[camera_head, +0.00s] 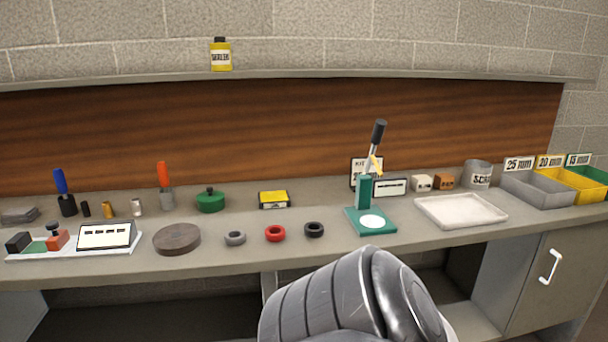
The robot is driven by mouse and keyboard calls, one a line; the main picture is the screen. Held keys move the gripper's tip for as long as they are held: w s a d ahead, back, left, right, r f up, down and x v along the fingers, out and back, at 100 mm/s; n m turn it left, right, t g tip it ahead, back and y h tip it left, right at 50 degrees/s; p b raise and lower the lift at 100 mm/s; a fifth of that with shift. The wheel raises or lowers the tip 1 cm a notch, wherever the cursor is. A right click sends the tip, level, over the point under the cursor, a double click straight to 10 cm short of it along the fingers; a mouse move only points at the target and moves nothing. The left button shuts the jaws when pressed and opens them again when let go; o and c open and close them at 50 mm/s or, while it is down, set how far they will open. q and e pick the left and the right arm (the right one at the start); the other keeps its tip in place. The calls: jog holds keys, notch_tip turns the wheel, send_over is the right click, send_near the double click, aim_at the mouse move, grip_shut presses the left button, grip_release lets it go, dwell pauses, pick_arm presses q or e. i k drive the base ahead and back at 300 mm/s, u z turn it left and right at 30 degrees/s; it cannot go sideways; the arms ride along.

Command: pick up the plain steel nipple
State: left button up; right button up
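A small silver-grey upright cylinder (137,207), which looks like the plain steel nipple, stands on the left part of the bench. It is right of a brass-coloured fitting (108,208) and a small black fitting (86,209), and left of a steel holder with an orange-handled tool (165,186). Nothing touches it, and its fine detail is too small to tell. A grey link of one of my arms shows at the bottom middle, below the bench edge. Neither of my grippers is in view.
In front of the cylinder are a white tray with a sign (106,235) and a round brown disc (176,239). A blue-handled tool (62,190) stands further left. Three rings, including a red one (275,233), a green press (369,218) and an empty white tray (460,210) lie rightward.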

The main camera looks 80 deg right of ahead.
aim_at(137, 206)
jog(key=z, duration=1)
jog(key=i, duration=0.7)
jog(key=z, duration=0.55)
